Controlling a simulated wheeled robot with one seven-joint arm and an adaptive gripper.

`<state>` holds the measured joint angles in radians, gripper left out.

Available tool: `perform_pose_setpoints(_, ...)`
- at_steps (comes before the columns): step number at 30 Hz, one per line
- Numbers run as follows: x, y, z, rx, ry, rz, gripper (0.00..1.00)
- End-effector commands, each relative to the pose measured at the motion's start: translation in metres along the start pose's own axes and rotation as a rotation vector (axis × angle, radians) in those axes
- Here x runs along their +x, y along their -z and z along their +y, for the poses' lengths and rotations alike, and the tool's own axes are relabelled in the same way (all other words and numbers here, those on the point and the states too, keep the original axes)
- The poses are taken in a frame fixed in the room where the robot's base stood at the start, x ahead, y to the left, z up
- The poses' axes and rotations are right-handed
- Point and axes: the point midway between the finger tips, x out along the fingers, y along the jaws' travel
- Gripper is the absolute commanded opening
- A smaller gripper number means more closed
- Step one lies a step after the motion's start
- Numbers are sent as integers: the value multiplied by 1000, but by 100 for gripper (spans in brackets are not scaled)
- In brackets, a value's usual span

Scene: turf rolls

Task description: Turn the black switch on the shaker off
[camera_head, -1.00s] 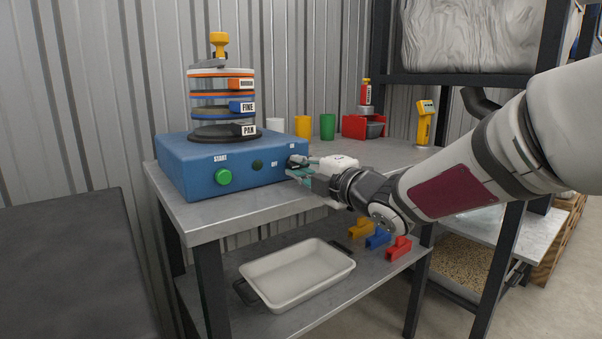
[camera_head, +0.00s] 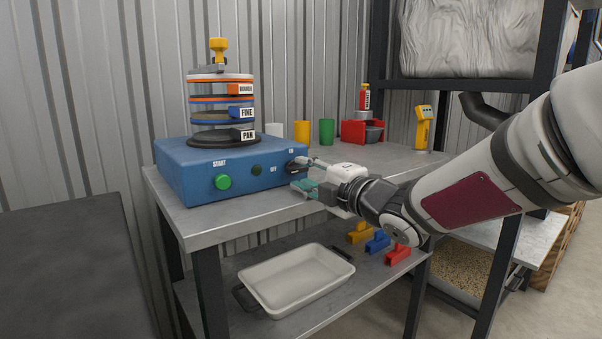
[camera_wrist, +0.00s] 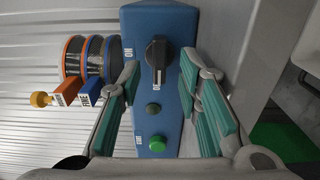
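The blue shaker base (camera_head: 195,178) stands on the metal bench. The black switch (camera_wrist: 157,60) is on its front panel, with an ON label above it and an OFF label to its left in the head view. In the wrist view, the knob's raised ridge lies along the line toward the OFF label; which end is its pointer I cannot tell. My gripper (camera_head: 304,174) is at the panel's right end. In the wrist view my gripper (camera_wrist: 166,88) is open, its teal-padded fingers wide apart on either side of the knob, apparently not touching it.
A green START button (camera_head: 222,182) and a dark round button (camera_head: 256,170) sit left of the switch. Stacked sieves (camera_head: 222,105) stand on the base. Cups and a red bin (camera_head: 357,132) are farther back. A white tray (camera_head: 297,279) lies on the lower shelf.

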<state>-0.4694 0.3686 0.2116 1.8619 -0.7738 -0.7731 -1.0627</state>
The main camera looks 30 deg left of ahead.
Motion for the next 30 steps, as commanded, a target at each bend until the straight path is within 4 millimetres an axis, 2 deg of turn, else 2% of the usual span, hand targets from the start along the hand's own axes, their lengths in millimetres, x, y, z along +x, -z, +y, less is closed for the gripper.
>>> perform_pose_setpoints(6,-47,-1,0,-2,1,-4,32)
perform_pose_setpoints(13,-84,-1,0,-1,1,-3,32)
perform_pose_setpoints(18,-97,0,-1,-1,1,-1,32)
perform_pose_setpoints(30,-100,-3,-1,4,7,-12,32)
